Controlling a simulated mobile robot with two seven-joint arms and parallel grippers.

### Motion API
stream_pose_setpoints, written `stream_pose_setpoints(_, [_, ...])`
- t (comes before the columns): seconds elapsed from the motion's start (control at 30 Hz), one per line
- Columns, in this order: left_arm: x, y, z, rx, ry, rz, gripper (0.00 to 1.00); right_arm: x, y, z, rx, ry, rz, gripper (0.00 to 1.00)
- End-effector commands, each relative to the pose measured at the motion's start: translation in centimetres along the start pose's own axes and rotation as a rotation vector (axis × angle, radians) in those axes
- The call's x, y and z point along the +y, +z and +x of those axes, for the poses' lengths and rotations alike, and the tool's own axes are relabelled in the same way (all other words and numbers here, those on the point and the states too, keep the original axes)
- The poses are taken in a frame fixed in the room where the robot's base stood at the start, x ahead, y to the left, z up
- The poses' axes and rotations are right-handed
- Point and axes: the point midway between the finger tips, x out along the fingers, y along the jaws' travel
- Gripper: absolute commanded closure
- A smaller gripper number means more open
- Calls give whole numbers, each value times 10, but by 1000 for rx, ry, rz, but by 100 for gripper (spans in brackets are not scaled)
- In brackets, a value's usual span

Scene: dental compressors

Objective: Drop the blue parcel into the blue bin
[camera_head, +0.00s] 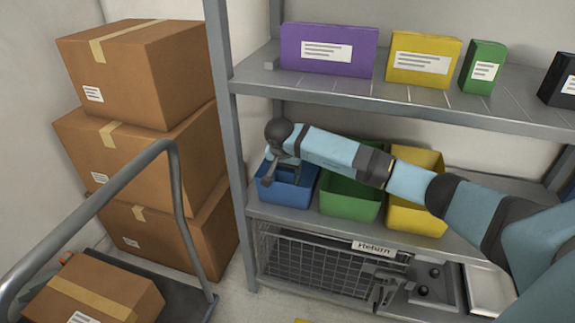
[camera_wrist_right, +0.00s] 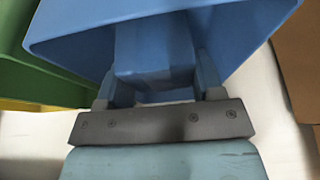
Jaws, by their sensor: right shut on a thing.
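The blue bin (camera_head: 286,192) stands on the middle shelf, leftmost in a row of three bins. Its blue wall also fills the top of the right wrist view (camera_wrist_right: 245,35). My right gripper (camera_head: 276,171) reaches in from the right and points down at the bin's opening. In the right wrist view the gripper (camera_wrist_right: 157,75) is shut on the blue parcel (camera_wrist_right: 153,48), with a finger on each side. The parcel is in front of the bin's blue surface there; how deep it sits is hard to tell. I cannot make out the parcel clearly in the head view. My left gripper is not in view.
A green bin (camera_head: 350,202) and a yellow bin (camera_head: 415,217) stand right of the blue bin. The upper shelf (camera_head: 400,104) carries several boxes above my arm. A shelf post (camera_head: 229,130) and stacked cartons (camera_head: 140,75) are at left. A wire basket (camera_head: 315,268) sits below.

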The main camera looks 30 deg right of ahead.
Motion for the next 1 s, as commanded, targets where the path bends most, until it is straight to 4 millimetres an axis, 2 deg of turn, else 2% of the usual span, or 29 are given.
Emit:
stream_pose_setpoints(0.2, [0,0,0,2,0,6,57,0,1,3,1,-2,2,70])
stream_pose_setpoints(0.23, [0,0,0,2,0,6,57,0,1,3,1,-1,1,32])
stream_pose_setpoints(0.3, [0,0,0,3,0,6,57,0,1,3,1,-1,1,16])
stream_pose_setpoints(0.33, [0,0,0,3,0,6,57,0,1,3,1,-1,1,13])
stream_pose_setpoints(0.6, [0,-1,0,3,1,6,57,0,1,2,0,-1,1,13])
stream_pose_setpoints(0.73, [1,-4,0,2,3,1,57,-1,-2,-8,-1,-3,1,13])
stream_pose_setpoints(1.0, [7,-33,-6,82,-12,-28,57,0,-4,-69,4,-2,-2,13])
